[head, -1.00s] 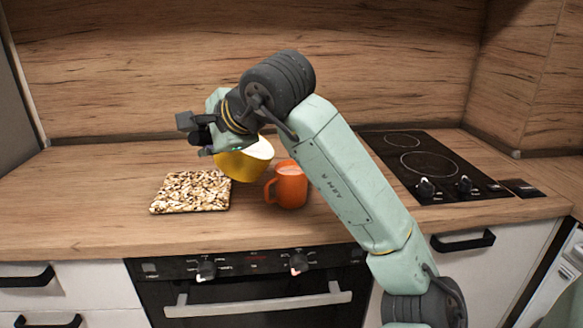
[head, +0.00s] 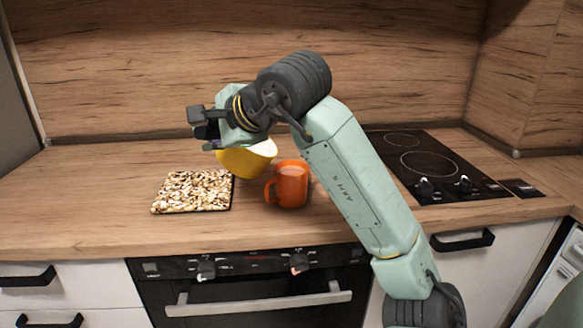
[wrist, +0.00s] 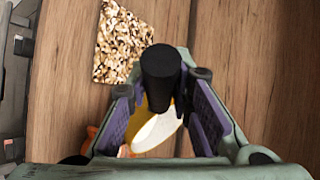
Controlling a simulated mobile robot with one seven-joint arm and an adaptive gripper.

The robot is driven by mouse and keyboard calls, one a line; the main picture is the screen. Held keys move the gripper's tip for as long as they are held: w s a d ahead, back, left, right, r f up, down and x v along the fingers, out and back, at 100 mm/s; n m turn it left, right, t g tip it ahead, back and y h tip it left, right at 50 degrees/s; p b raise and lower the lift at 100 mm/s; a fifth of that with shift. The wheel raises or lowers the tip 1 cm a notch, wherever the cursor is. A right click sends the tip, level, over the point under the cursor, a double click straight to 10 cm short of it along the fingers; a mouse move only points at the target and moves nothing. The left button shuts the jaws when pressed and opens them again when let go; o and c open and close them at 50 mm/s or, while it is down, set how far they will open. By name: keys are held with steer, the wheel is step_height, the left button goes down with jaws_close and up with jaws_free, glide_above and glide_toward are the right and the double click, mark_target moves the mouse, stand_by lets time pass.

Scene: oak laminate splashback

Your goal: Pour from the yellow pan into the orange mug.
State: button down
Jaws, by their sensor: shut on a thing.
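The yellow pan (head: 240,163) is in the air above the counter, just behind and left of the orange mug (head: 291,187). The pan looks tilted, its white inside partly showing; I cannot tell what it holds. The mug stands upright on the counter, handle to the left. My gripper (head: 215,138) is shut on the pan's dark handle, which shows in the wrist view (wrist: 161,78). There the pan's pale inside (wrist: 158,130) shows beyond the fingers, and a bit of the mug (wrist: 92,134) shows at the left, mostly hidden by my gripper.
A speckled square board (head: 193,191) lies on the counter left of the mug. A black cooktop (head: 430,165) with two knobs is at the right, behind my arm. A wooden splashback (head: 150,70) closes the back. The counter's far left is clear.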

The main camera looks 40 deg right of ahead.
steer(key=shift+s+d+r+t+p, duration=0.2)
steer(key=shift+s+d+r, duration=0.1)
steer(key=shift+r, duration=0.15)
steer(key=shift+s+d+r+t+p, duration=0.15)
steer(key=shift+d+r+t, duration=0.1)
steer(key=shift+r, duration=0.15)
stand_by(0.3)
steer(key=shift+s+d+r+m+t+y, duration=0.6)
steer(key=shift+s+d+r+t, duration=0.1)
steer(key=shift+d, duration=0.1)
stand_by(1.7)
steer(key=shift+s+d+f+m+t+y+b, duration=0.25)
steer(key=shift+s+d+m+t+y+b, duration=0.15)
steer(key=shift+s+d+t, duration=0.25)
stand_by(1.6)
steer(key=shift+s+d+r+m+t, duration=0.25)
steer(key=shift+s+d+m+t, duration=0.1)
steer(key=shift+d, duration=0.1)
stand_by(1.2)
